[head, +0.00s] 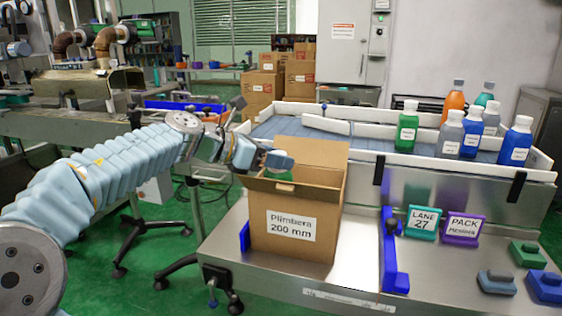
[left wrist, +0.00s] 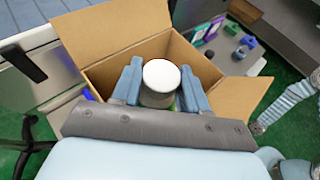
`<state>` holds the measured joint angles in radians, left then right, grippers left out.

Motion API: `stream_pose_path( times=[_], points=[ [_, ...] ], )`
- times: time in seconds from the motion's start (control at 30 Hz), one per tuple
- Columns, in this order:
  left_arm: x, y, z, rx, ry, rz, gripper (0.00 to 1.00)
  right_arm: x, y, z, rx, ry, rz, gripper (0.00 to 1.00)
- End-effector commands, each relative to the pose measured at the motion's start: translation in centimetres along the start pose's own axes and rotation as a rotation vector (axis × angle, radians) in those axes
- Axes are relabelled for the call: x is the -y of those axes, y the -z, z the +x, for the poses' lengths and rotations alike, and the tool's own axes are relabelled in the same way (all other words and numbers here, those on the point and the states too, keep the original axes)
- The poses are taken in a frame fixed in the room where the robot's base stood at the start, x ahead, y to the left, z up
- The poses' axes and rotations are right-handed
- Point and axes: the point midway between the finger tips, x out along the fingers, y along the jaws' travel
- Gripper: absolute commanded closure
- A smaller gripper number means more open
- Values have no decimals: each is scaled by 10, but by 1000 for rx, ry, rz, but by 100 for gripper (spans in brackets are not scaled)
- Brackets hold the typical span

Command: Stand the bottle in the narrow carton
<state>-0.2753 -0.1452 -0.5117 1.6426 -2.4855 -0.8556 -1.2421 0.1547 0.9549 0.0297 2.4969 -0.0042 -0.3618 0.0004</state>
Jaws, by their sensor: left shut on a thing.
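The narrow carton (head: 293,218) stands open-topped on the steel bench, labelled "Plimbera 200 mm". Its flaps are spread, and its inside shows in the left wrist view (left wrist: 110,70). My left gripper (head: 278,163) is at the carton's mouth, shut on a bottle with a round white cap (left wrist: 161,75). Some green of this bottle (head: 284,176) shows just inside the opening. Its lower part is hidden by the carton walls, so I cannot tell whether it touches the bottom. My right arm shows at the right of the left wrist view; its gripper (left wrist: 257,128) is too small to read.
Several other bottles (head: 452,135) stand on the white-railed conveyor behind the bench. Blue guides (head: 392,255) flank the carton. Lane 27 (head: 422,222) and Pack (head: 463,228) signs and small coloured blocks (head: 527,253) are at the right.

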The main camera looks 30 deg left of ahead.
Motion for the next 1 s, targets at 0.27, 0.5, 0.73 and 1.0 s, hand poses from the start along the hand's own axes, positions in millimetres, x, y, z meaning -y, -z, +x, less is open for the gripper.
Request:
stream_pose_path(
  times=[0.27,0.5,0.73,1.0],
  points=[
    [0,3,1,1,0,0,100,-1,0,2,0,0,-1,57],
    [0,3,2,0,0,0,31,0,0,2,0,0,0,57],
    [0,2,1,0,0,0,31,0,0,1,0,0,0,57],
    [-1,-3,-30,3,-5,0,31,2,0,-3,0,0,-1,57]
  ],
)
